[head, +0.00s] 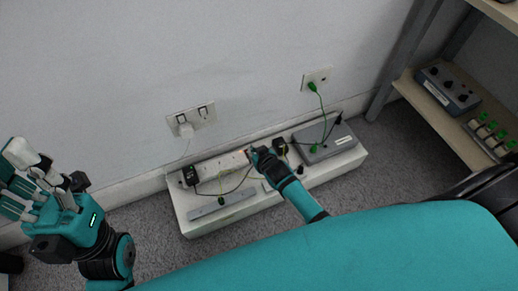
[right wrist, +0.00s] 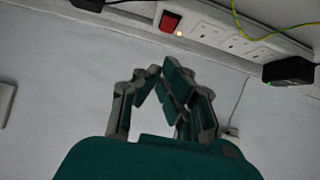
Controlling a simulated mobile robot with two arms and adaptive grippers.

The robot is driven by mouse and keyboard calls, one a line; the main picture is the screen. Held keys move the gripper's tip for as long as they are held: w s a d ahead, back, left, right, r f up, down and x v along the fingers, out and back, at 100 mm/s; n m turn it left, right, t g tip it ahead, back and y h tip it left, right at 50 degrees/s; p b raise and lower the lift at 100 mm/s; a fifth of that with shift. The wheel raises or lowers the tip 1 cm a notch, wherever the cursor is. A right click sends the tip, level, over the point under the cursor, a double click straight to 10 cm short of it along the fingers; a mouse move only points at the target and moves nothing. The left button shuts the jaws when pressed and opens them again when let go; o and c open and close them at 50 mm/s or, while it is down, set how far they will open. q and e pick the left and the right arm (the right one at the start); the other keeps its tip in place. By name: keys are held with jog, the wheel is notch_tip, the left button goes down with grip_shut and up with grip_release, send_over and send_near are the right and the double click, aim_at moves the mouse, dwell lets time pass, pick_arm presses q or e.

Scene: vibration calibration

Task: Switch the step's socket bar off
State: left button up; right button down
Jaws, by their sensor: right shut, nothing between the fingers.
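The white socket bar (head: 222,165) lies along the back of the white step (head: 190,217). In the right wrist view the socket bar (right wrist: 222,40) crosses the top, with a red rocker switch (right wrist: 171,22) and a small glowing lamp (right wrist: 180,33) beside it. My right gripper (head: 257,153) is shut and empty at the bar's right end, partly hiding it. In the right wrist view its fingertips (right wrist: 163,72) point towards the switch, with a visible gap in the picture. My left gripper (head: 18,180) looks open and empty, far left of the step.
A black plug (head: 190,175) sits at the bar's left end. A grey box (head: 324,140) with cables stands on the step's right part, and a flat grey bar (head: 221,207) lies in front. Wall sockets (head: 193,117) are above. A shelf (head: 440,112) stands right.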

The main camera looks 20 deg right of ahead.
pick_arm(q)
jog(key=w+d+f+g+y+p, duration=0.1)
jog(key=w+d+f+g, duration=0.1)
jog(key=w+g, duration=0.4)
jog(key=w+f, duration=0.1)
jog(key=w, duration=0.2)
jog(key=shift+w+f+m+g+p, duration=0.3)
jog(key=shift+w+f, duration=0.05)
pick_arm(e)
jog(key=v, duration=0.5)
pick_arm(q)
jog(key=shift+d, duration=0.1)
